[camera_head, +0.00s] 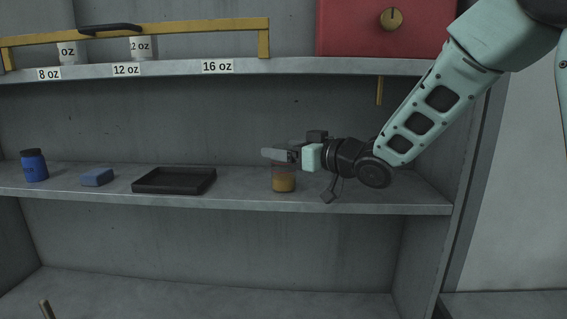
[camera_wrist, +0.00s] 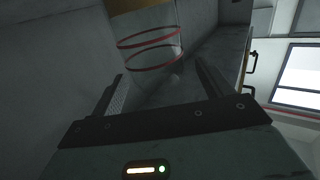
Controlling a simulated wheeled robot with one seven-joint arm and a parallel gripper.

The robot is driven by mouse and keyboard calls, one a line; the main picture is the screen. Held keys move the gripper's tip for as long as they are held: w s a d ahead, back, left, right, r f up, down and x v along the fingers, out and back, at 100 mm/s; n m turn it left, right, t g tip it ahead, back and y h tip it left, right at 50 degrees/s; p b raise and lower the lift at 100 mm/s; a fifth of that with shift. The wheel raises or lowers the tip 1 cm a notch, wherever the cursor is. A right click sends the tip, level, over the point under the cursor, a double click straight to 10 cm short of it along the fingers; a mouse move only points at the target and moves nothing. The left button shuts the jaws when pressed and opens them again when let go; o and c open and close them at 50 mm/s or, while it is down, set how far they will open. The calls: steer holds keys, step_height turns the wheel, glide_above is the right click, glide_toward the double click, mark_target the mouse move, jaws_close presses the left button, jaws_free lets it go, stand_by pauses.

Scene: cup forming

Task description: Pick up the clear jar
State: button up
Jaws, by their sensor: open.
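The clear jar (camera_head: 284,183) stands upright on the middle shelf, with amber-brown contents in its lower part. My gripper (camera_head: 275,155) is at the jar's upper part in the head view and overlaps it there. In the wrist view the jar (camera_wrist: 150,48) shows as a see-through cylinder with two red rings, beyond the fingertips and roughly between their lines. My gripper also shows in the wrist view (camera_wrist: 158,82), with its two fingers wide apart and nothing clasped between them. I cannot tell whether a finger touches the jar.
On the middle shelf (camera_head: 400,204), a black tray (camera_head: 174,190), a blue block (camera_head: 97,177) and a blue jar (camera_head: 34,166) stand left of the clear jar. The upper shelf (camera_head: 180,69) with size labels runs above, and a red box (camera_head: 350,28) sits on it.

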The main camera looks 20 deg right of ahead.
steer(key=shift+p+x, duration=0.4)
steer(key=shift+x, duration=1.1)
steer(key=shift+d, duration=0.1)
steer(key=shift+c, duration=0.3)
steer(key=c, duration=1.1)
steer(key=shift+s+r, duration=0.1)
